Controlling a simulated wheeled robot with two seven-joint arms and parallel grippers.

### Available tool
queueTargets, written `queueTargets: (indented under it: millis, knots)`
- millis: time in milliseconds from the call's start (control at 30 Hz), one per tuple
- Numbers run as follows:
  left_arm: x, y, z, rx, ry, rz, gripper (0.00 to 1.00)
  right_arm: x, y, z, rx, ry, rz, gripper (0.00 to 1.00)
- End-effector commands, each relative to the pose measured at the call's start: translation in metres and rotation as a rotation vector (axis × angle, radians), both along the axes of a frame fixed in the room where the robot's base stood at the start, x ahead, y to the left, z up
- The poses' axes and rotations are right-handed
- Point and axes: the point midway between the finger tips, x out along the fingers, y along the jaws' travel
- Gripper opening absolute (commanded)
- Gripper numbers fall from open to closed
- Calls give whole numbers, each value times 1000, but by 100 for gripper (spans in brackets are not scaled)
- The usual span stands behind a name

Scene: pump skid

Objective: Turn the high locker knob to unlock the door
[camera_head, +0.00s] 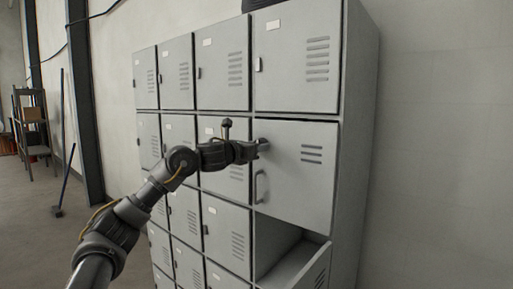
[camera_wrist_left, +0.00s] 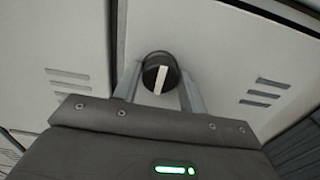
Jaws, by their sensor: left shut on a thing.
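The locker knob is a round black knob (camera_wrist_left: 161,73) with a white bar across its face, seen in the left wrist view on a grey locker door (camera_head: 293,190). My left gripper (camera_head: 263,146) reaches to the upper left of this door. In the left wrist view, its two fingers (camera_wrist_left: 158,90) stand on either side of the knob and are shut on it. The white bar looks close to upright in that view. In the head view, the gripper hides the knob. The door looks flush or nearly flush in its frame, with a bar handle (camera_head: 260,187) below the gripper. My right gripper is not in view.
Other locker doors (camera_head: 298,55) with vents surround this one. Below it, a compartment is open, with its grey front (camera_head: 316,271) jutting out. A plain wall (camera_head: 440,150) stands at right. A rack (camera_head: 33,125) and a broom (camera_head: 62,185) are far left, with clear floor nearby.

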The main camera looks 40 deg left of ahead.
Motion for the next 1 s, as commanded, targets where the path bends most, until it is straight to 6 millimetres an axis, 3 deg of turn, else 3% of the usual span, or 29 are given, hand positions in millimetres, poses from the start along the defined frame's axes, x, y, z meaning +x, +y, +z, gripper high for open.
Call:
queueTargets:
  millis: [167, 200, 333, 667, 767, 1000]
  knots:
    - [0, 0, 0, 1, 0, 1, 19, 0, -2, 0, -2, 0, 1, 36]
    - [0, 0, 0, 1, 0, 1, 46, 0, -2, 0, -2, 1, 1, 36]
    - [0, 0, 0, 0, 0, 1, 63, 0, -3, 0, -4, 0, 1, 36]
    - [-3, 1, 0, 0, 0, 1, 64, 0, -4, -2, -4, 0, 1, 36]
    - [-13, 1, -1, 2, -2, 1, 64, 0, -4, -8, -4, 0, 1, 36]
    - [-60, 0, -4, 4, -3, 3, 64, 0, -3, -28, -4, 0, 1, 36]
